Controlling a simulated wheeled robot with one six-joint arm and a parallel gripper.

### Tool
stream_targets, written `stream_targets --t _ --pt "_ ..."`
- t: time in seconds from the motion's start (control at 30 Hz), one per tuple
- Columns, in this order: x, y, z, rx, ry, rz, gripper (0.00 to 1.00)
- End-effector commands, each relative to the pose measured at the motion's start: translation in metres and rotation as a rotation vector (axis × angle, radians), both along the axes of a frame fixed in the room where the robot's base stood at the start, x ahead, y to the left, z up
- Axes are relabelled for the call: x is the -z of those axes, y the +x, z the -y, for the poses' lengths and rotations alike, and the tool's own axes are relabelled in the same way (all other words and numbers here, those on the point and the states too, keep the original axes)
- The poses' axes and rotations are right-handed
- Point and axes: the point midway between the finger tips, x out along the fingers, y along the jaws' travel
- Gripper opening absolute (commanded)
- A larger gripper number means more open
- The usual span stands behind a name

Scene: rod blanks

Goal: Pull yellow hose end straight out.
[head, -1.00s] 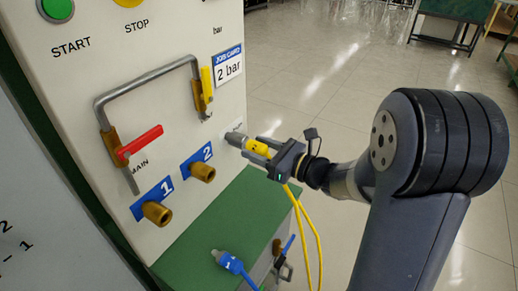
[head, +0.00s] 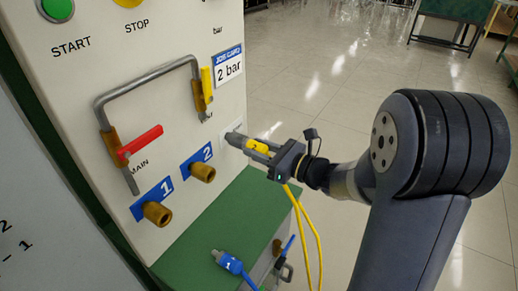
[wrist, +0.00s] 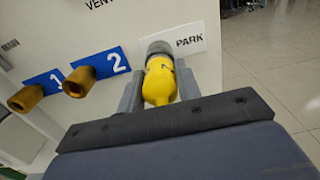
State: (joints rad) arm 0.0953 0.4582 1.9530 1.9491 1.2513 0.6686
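The yellow hose end (head: 256,146) sits at the grey metal fitting on the PARK plate, low on the right of the white panel. In the wrist view the yellow hose end (wrist: 160,82) points straight into the grey collar (wrist: 160,47), with no gap visible. My gripper (head: 258,148) has a finger on each side of the yellow body, close against it, and looks shut on it. The fingers also show in the wrist view (wrist: 159,88). The yellow hose (head: 307,220) hangs down below my gripper. The inner contact faces are hidden.
Brass ports 1 (head: 157,213) and 2 (head: 203,172) stick out left of the hose end. Red (head: 140,143) and yellow (head: 206,84) valve handles are above. Open floor lies right.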

Motion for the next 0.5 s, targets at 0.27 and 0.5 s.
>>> stream_targets --t 0.27,0.5 --pt "0.0001 -0.0001 -0.0001 0.000 0.000 0.000 0.09" --pt "-0.0001 -0.0005 0.0009 0.000 0.000 0.000 0.02"
